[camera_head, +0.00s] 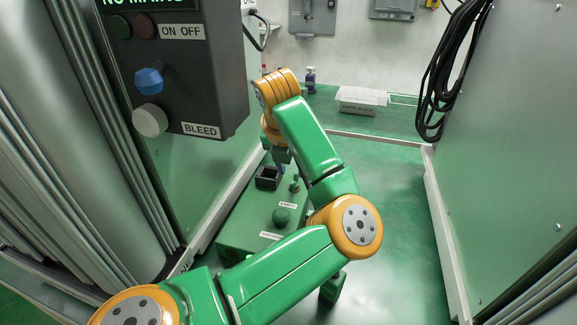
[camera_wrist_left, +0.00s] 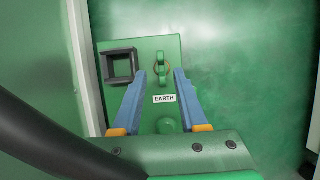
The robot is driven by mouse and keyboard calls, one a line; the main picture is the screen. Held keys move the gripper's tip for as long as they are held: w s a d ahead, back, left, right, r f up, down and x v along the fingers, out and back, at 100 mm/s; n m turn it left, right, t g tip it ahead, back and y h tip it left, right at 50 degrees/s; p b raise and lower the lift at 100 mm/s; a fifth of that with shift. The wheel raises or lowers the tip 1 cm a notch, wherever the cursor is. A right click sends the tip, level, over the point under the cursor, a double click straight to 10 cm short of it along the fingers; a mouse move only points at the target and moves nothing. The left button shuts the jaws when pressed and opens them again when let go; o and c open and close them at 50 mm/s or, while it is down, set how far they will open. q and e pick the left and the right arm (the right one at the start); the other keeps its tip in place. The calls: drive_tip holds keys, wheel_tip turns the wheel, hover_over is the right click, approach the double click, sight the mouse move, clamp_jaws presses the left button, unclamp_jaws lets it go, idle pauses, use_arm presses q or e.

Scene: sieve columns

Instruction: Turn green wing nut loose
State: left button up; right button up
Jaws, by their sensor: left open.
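The green wing nut (camera_head: 294,184) stands on top of the green box (camera_head: 238,222), beside a black square frame. In the left wrist view the wing nut (camera_wrist_left: 161,73) is upright on the box plate, above the EARTH label, with a brass-coloured ring at its base. My left gripper (camera_wrist_left: 160,72) is open, its two blue fingers on either side of the wing nut in that view. I cannot tell how far the fingertips are above it. In the head view the left gripper (camera_head: 282,161) is small and partly hidden by its wrist, just above the box. My right gripper does not show.
A black square frame (camera_wrist_left: 121,67) and a round green knob (camera_head: 281,216) stick up from the box. A black control panel (camera_head: 190,70) hangs at upper left. Metal cabinets flank both sides; a labelled white box (camera_head: 361,99) stands at the back. Green floor is clear at right.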

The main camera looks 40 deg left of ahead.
sight(294, 178)
use_arm(q)
drive_tip(key=shift+d+x, duration=0.1)
drive_tip(key=shift+x, duration=0.5)
drive_tip(key=shift+d+x, duration=0.15)
drive_tip(key=shift+x, duration=0.5)
drive_tip(key=shift+w+a+f, duration=0.2)
drive_tip(key=shift+f, duration=0.25)
drive_tip(key=shift+s+r, duration=0.1)
clamp_jaws()
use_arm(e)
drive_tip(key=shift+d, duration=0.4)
